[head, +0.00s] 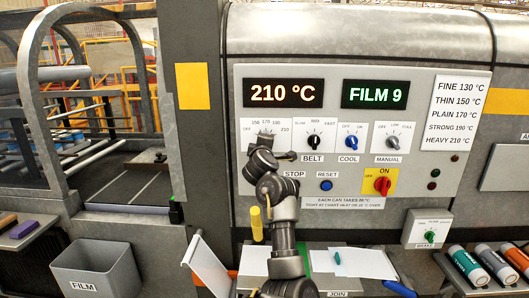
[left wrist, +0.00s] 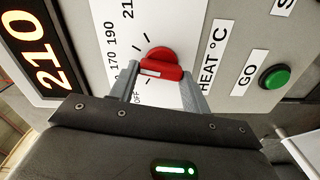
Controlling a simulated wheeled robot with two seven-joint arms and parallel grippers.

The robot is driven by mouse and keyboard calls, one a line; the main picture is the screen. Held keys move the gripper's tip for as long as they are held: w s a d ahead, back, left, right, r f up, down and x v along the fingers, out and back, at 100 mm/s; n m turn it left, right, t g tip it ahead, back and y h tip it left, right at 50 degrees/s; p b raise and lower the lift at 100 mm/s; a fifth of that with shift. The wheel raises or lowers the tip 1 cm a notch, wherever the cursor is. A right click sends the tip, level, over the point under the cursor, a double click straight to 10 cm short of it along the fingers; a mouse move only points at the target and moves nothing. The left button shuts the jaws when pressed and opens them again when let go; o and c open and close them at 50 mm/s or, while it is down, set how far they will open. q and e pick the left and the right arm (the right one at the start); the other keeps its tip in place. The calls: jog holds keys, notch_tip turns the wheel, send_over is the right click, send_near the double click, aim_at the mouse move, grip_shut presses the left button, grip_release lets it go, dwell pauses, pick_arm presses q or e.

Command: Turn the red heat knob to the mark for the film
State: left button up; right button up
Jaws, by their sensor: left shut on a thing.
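The red heat knob (left wrist: 163,57) is on a white dial plate in the left wrist view. A white stripe lies on its lower left part, toward the 170 side; its exact mark is hard to tell. My left gripper (left wrist: 159,72) has one finger on either side of the knob and is shut on it. In the head view my left gripper (head: 266,143) covers the knob. The heat display (head: 283,93) reads 210 °C and the film display (head: 375,95) reads FILM 9. The chart (head: 461,105) runs from FINE 130 to HEAVY 210. My right gripper is out of view.
Belt (head: 314,141), cool and manual knobs sit right of the heat dial. A red switch (head: 382,186) and blue reset button (head: 326,185) are below. A green GO button (left wrist: 274,77) is beside the dial. A FILM bin (head: 97,270) stands lower left.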

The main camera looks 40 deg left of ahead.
pick_arm(q)
jog(key=shift+f+n+b, duration=0.1)
jog(key=shift+n+b, duration=0.7)
jog(key=shift+n, duration=0.2)
jog(key=o, duration=1)
jog(key=v, duration=1)
jog(key=shift+s+d+b, duration=0.25)
jog(key=shift+d+b, duration=0.05)
jog(key=shift+b, duration=0.15)
